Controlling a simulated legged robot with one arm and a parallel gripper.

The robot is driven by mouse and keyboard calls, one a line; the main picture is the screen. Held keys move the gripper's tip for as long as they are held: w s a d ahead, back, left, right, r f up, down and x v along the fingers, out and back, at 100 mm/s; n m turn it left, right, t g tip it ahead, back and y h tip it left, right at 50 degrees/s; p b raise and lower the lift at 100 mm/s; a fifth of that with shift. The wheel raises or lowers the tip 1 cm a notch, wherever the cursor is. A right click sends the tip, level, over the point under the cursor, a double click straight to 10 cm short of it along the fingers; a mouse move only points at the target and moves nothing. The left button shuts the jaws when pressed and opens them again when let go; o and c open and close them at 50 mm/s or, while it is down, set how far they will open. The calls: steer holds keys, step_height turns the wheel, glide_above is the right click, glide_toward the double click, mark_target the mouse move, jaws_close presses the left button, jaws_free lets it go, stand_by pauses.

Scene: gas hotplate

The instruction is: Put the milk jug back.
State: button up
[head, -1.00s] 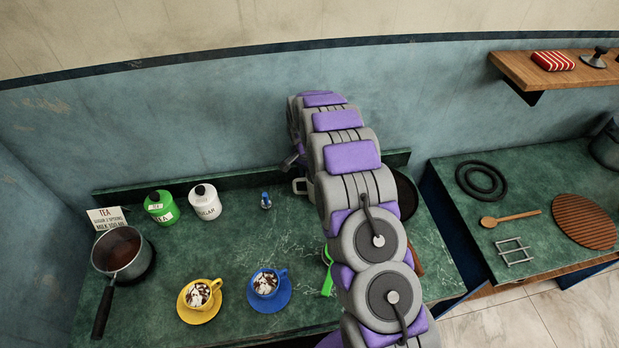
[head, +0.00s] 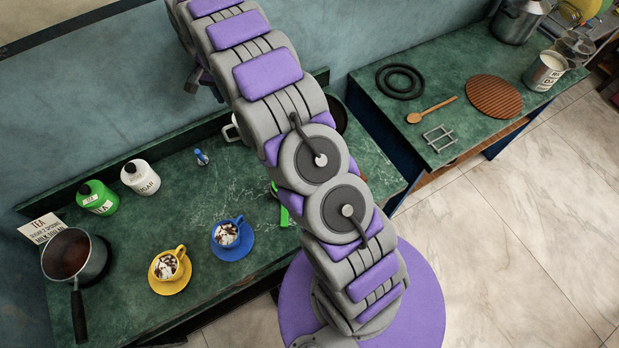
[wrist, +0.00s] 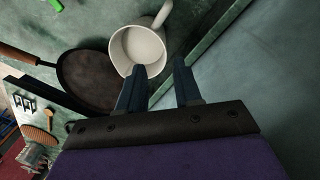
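A pale, round jug (wrist: 140,50) with a side handle shows in the wrist view, standing beside a dark frying pan. In the head view only its handle side (head: 230,131) shows by the back edge of the left counter; my arm hides the rest. A metal can (head: 544,72) with pale contents and lettering stands on the right counter.
The frying pan (wrist: 90,78) lies close to the pale jug. A floor gap separates the counters.

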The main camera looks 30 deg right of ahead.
steer(key=s+d+r+n, duration=0.1)
steer(key=s+r+n, duration=0.1)
steer(key=s+r, duration=0.7)
steer(key=s+d+r+n, duration=0.1)
steer(key=s+r+n, duration=0.35)
steer(key=s, duration=0.75)
steer(key=s+r+n+g, duration=0.1)
steer(key=s+r+n, duration=0.1)
steer(key=s, duration=2.4)
steer(key=shift+s+d+r+n+y, duration=0.2)
steer(key=shift+s+r+n+y, duration=0.1)
steer(key=shift+s+n+y, duration=0.1)
steer(key=shift+w, duration=0.1)
